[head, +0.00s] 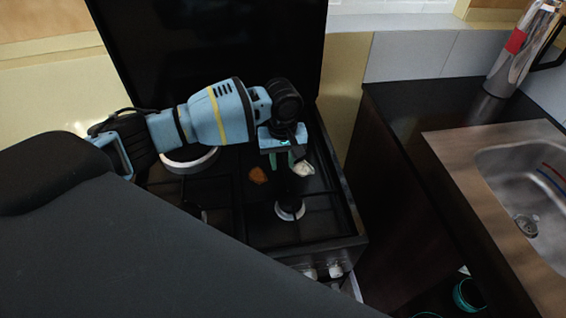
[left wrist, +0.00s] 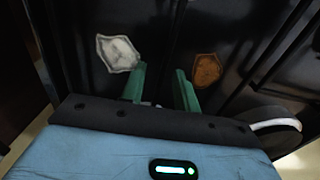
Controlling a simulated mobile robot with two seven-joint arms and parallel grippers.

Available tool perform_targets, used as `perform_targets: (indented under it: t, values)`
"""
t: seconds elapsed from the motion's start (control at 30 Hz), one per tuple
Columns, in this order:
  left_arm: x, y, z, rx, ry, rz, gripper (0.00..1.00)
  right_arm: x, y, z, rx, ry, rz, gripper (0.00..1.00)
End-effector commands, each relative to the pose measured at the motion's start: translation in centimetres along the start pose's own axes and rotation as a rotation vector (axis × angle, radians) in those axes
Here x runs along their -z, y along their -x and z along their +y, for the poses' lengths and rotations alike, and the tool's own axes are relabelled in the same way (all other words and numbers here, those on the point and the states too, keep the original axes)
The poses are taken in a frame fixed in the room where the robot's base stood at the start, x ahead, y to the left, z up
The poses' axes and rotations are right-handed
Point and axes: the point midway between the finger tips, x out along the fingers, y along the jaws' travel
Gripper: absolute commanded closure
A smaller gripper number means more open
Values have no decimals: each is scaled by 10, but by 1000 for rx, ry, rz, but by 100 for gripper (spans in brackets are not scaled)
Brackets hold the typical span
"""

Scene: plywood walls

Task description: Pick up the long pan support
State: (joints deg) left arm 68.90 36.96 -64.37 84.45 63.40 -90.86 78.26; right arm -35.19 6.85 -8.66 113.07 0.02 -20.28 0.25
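The black pan supports (head: 238,203) lie on the dark stove top. Black on black, their bars are hard to tell apart, and I cannot make out which one is the long one. My left gripper (head: 291,158) points down over the right part of the stove. In the left wrist view its two green fingers (left wrist: 160,87) stand apart with nothing held between them. Dark bars run below and beyond the fingertips; their distance is unclear. My right gripper is not in view.
A white patch-like item (head: 303,168) and a brown one (head: 258,175) lie near the gripper on the stove. A white round rim (head: 190,160) is at the back left. The dark lid stands up behind. A counter with a sink (head: 530,190) is at right, past a gap.

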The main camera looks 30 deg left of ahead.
Motion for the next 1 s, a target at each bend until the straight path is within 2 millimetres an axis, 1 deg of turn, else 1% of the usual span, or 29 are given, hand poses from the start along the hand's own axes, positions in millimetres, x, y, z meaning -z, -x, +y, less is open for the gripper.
perform_targets:
  t: [0.1,0.13,0.3,0.37,1.0]
  values:
    - [0,1,0,0,0,1,69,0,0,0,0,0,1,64]
    - [0,1,0,0,0,1,72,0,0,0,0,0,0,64]
    - [0,1,0,0,0,0,94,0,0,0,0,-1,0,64]
    - [0,1,0,0,0,0,100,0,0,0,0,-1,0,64]
    - [0,1,0,0,0,0,100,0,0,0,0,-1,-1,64]
